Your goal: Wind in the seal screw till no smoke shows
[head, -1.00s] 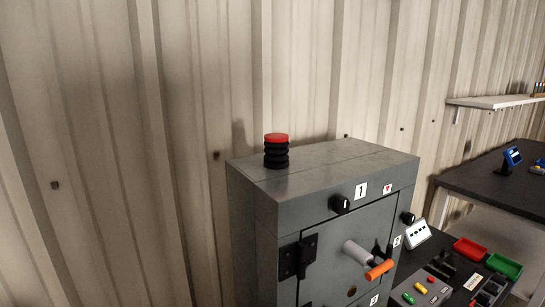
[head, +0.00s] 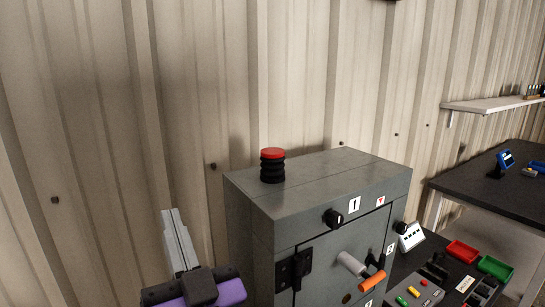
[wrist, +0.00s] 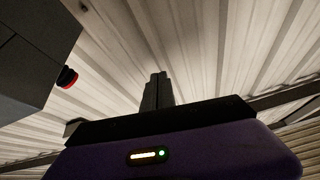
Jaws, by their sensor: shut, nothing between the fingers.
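A grey metal cabinet (head: 300,195) stands against the wall. Black knobs, one on the front top edge (head: 333,217) and one at the right edge (head: 400,228), sit beside small white labels. I cannot tell which part is the seal screw. A black ribbed stack with a red cap (head: 272,166) stands on the cabinet top; it also shows at the left in the wrist view (wrist: 68,78). I see no smoke in either view. My gripper (head: 171,213) is shut and empty, pointing up, left of the cabinet and apart from it.
A dark bench (head: 500,217) and a shelf (head: 490,104) stand at the right. Red (head: 463,252) and green (head: 495,268) trays lie lower right. Space left of my gripper is clear.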

